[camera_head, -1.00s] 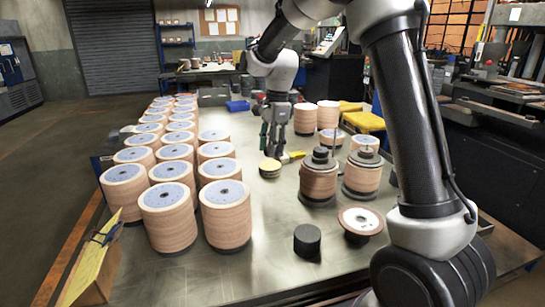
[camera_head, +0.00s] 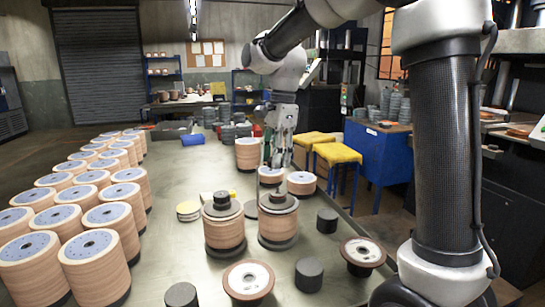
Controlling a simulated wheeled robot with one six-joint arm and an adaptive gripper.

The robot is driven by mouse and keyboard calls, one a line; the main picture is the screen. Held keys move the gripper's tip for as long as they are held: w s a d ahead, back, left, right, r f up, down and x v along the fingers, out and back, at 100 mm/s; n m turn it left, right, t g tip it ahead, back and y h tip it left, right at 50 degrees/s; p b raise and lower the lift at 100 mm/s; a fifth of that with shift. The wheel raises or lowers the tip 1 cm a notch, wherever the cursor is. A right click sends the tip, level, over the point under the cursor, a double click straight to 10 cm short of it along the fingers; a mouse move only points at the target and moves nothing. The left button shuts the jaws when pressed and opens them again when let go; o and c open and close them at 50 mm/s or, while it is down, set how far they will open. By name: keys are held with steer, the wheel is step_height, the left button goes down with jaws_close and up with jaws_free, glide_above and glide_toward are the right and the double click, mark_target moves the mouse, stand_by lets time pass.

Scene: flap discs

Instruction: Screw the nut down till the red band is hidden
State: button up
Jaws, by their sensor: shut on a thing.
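My gripper (camera_head: 278,163) is down over the far right part of the steel table. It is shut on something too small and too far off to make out. Two clamped flap disc stacks stand nearer: the left stack (camera_head: 224,232) and the right stack (camera_head: 277,226). Each has a dark plate and a dark raised piece on top, on the left (camera_head: 222,200) and on the right (camera_head: 278,195). A thin upright rod (camera_head: 257,190) shows between them, near the gripper. I cannot tell which piece is the nut, and no red band can be made out.
Tan disc stacks (camera_head: 97,262) fill the table's left side. Two discs with pale labels (camera_head: 248,279) (camera_head: 362,251) and several black cylinders (camera_head: 309,274) lie in front. Yellow-topped stools (camera_head: 337,153) stand beyond the right edge. The table's middle left is clear.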

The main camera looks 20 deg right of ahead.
steer(key=shift+s+d, duration=0.25)
steer(key=shift+d, duration=0.05)
steer(key=shift+s+f, duration=0.1)
steer(key=shift+f, duration=2.3)
steer(key=shift+f, duration=1.25)
steer(key=o, duration=1.1)
